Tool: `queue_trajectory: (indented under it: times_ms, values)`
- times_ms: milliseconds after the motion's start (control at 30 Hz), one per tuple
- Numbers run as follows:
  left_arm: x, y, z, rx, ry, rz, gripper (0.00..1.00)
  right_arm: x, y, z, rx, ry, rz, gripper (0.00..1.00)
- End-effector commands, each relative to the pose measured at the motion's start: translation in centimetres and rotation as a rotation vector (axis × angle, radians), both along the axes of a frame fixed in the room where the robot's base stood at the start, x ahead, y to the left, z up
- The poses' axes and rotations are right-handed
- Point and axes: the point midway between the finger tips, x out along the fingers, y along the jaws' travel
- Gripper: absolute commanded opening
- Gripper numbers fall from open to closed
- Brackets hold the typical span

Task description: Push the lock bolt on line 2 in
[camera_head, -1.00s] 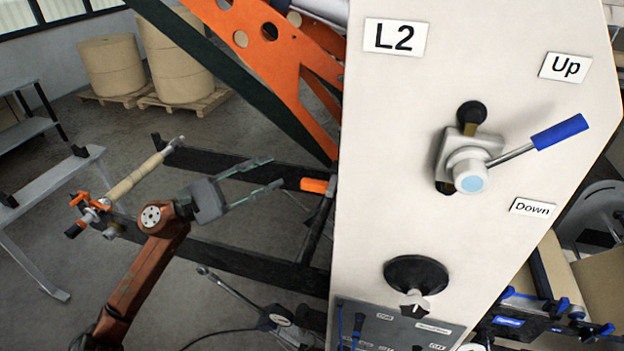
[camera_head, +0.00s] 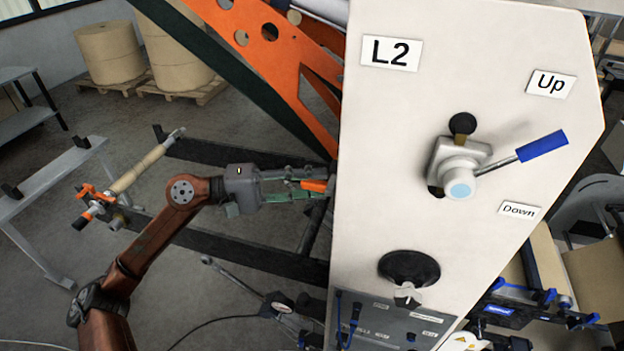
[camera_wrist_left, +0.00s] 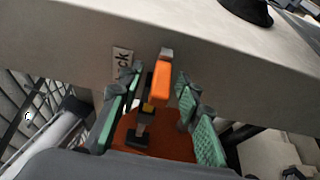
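The L2 stand (camera_head: 390,160) is a pale panel on the right of the head view. The lock bolt's orange handle (camera_head: 314,185) sticks out by its left edge. In the left wrist view the orange handle (camera_wrist_left: 160,80) shows beside a partly hidden label (camera_wrist_left: 121,62) ending in "ck". My left gripper (camera_head: 318,183) reaches in from the left, level with the handle. In the wrist view its green-padded fingers (camera_wrist_left: 157,82) are apart, one on each side of the handle, with gaps visible. My right gripper is not in view.
A blue-handled lever (camera_head: 540,146) sits between the Up and Down labels on the panel. A black knob (camera_head: 409,268) is lower down. Dark rails (camera_head: 230,246) run behind my left arm. Paper rolls (camera_head: 108,60) stand on pallets at the back left.

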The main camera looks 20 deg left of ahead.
Motion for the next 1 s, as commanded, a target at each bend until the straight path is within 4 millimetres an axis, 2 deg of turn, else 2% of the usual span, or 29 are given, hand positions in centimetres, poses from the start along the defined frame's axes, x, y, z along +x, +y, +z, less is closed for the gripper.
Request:
queue_trajectory:
  times_ms: [200,667,1000]
  values:
    - [0.01,-0.03,-0.07,0.0,0.001,0.0,0.32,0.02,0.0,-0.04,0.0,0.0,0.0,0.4]
    - [0.01,0.01,-0.07,-0.001,0.002,0.0,0.0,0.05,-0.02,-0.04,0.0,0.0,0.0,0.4]
    - [0.01,0.01,-0.09,-0.001,0.002,0.0,0.0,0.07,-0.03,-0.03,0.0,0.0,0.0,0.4]
